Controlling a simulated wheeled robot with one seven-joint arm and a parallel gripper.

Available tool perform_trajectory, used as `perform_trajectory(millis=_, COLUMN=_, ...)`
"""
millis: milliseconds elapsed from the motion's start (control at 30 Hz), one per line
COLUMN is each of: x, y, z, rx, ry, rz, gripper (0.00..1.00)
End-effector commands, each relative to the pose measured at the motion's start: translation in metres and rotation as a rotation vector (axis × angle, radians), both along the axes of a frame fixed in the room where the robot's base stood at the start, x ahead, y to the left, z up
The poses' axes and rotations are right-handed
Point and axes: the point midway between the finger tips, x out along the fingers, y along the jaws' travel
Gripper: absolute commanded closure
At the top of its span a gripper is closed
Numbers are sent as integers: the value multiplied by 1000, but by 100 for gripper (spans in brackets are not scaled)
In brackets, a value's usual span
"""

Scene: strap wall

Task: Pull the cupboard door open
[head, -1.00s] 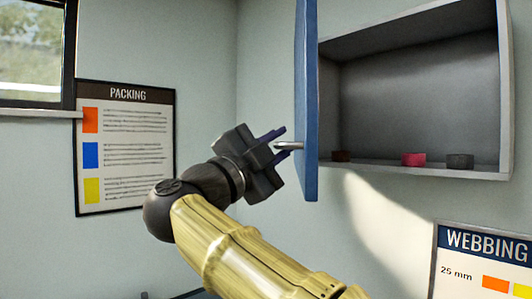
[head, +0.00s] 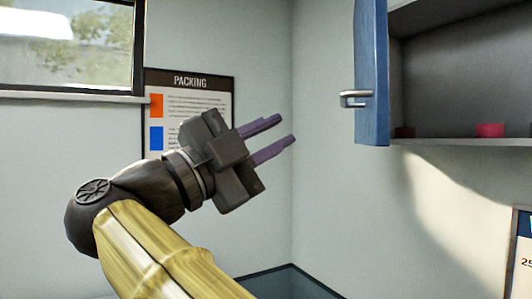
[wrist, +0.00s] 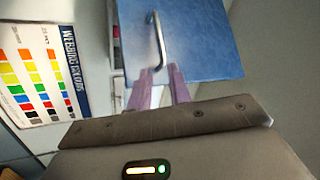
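The blue cupboard door (head: 372,75) stands swung out from the grey wall cupboard (head: 460,75), whose inside shows. Its metal handle (head: 356,98) sits low on the door's outer face. My gripper (head: 282,131) is to the left of the handle and lower, clear of it, with its two purple fingers apart and nothing between them. In the wrist view the door (wrist: 200,40) and handle (wrist: 158,40) lie beyond the fingertips (wrist: 160,72).
A red item (head: 490,130) and a dark brown item (head: 405,132) sit on the cupboard floor. A packing poster (head: 190,84) hangs behind my gripper, beside a window (head: 65,45). A webbing chart (wrist: 42,75) is on the wall.

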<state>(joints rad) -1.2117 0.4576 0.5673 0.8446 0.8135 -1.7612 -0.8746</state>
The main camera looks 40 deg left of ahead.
Motion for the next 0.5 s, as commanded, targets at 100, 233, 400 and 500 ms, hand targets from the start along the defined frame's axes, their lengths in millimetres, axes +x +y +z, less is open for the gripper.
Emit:
perform_trajectory(millis=100, x=-6, y=2, z=-3, rx=0, ry=1, rz=-1, gripper=80)
perform_trajectory(millis=233, x=-7, y=2, z=-3, rx=0, ry=1, rz=-2, gripper=80)
perform_trajectory(millis=400, x=-6, y=2, z=-3, rx=-2, ry=-1, rz=-1, gripper=90)
perform_trajectory(millis=500, x=-2, y=3, z=-2, rx=-15, ry=-23, rz=1, gripper=100)
